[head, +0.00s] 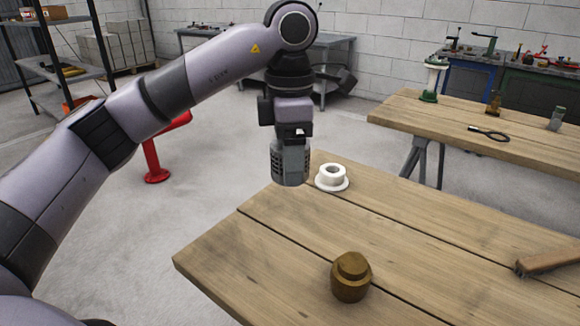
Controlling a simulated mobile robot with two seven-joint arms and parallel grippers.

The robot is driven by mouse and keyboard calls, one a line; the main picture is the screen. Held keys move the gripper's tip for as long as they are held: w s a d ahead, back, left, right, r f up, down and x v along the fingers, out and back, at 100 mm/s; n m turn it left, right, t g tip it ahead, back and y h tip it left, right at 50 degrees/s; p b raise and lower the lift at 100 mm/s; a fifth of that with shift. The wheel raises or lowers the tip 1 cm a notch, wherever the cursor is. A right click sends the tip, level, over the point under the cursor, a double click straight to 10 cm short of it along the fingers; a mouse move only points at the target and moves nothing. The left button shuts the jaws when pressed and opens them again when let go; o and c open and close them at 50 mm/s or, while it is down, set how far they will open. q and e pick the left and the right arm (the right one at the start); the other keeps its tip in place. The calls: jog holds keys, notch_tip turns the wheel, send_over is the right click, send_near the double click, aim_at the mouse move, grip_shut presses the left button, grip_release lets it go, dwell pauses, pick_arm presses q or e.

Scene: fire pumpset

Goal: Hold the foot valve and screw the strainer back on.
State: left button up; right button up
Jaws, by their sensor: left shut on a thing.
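The strainer (283,163), a grey cylinder with small holes in its side, hangs upright from my left gripper (293,141). My left gripper points straight down and is shut on it. The strainer is at the far left edge of the near wooden bench, and I cannot tell how high it is above the top. The foot valve (350,280), a brass-brown body with a stepped, narrower top, stands upright on the near bench. It is apart from the strainer, nearer to me and to the right. My right gripper is not in view.
A white flanged ring or tape roll (332,177) lies close right of the strainer. A wooden-handled brush (548,260) lies at the right of the near bench (270,265). The wood between strainer and valve is clear. Another bench (440,120) with small parts stands behind.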

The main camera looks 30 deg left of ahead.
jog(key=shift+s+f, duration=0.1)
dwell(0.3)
pick_arm(q)
jog(key=s+f+m, duration=0.1)
jog(key=f+m, duration=0.4)
jog(key=m, duration=0.2)
jog(key=s+d+f+m, duration=0.1)
jog(key=f+m, duration=0.4)
jog(key=m, duration=0.2)
jog(key=s+f+m, duration=0.2)
jog(key=f+m, duration=0.2)
jog(key=m, duration=0.3)
jog(key=shift+d+f+m, duration=0.2)
jog(key=shift+f+m, duration=0.1)
jog(key=shift+f, duration=0.1)
jog(key=f+m, duration=0.1)
jog(key=m, duration=0.1)
jog(key=s+f+m, duration=0.1)
jog(key=shift+s+d+f+m, duration=0.1)
jog(key=shift+s+d+m, duration=0.1)
jog(key=shift+m, duration=0.2)
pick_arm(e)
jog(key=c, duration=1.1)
pick_arm(q)
jog(key=shift+w, duration=0.1)
jog(key=shift+a, duration=0.1)
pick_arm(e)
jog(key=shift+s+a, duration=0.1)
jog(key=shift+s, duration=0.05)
